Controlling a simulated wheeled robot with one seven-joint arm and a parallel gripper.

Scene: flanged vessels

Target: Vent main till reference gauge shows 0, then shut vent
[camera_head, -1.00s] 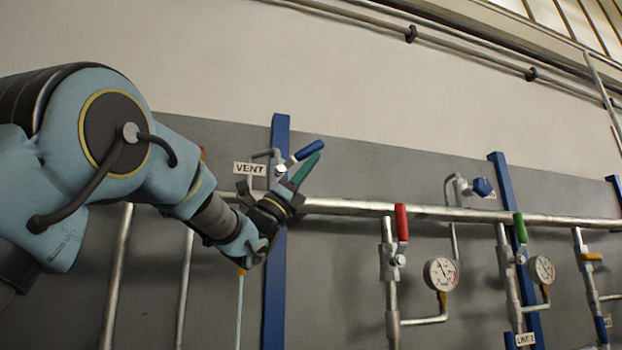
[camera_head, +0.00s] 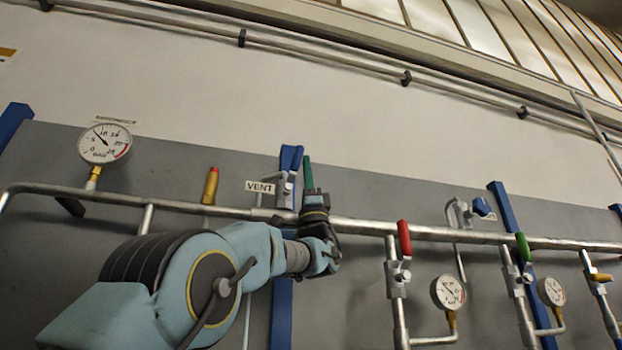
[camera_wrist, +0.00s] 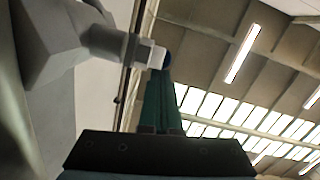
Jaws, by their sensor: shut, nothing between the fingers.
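The vent valve (camera_head: 285,190) sits on the main pipe (camera_head: 370,228) beside the VENT label (camera_head: 259,187). Its blue handle (camera_head: 292,158) now points roughly upward, overlapping the blue post behind it. My gripper (camera_head: 307,160) is shut and empty, its green fingers pointing up just right of the handle. In the wrist view, the closed fingers (camera_wrist: 160,85) reach up to a grey fitting (camera_wrist: 128,46) with a little dark blue at their tips; I cannot tell whether they touch. The reference gauge (camera_head: 105,144) at upper left has its needle between 5 and 10.
A red-tipped brass fitting (camera_head: 210,186) stands on the main left of the vent. To the right are a red-handled valve (camera_head: 404,238), a green-handled valve (camera_head: 523,247) and small gauges (camera_head: 448,292). Another blue-handled valve (camera_head: 482,206) sits above the main.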

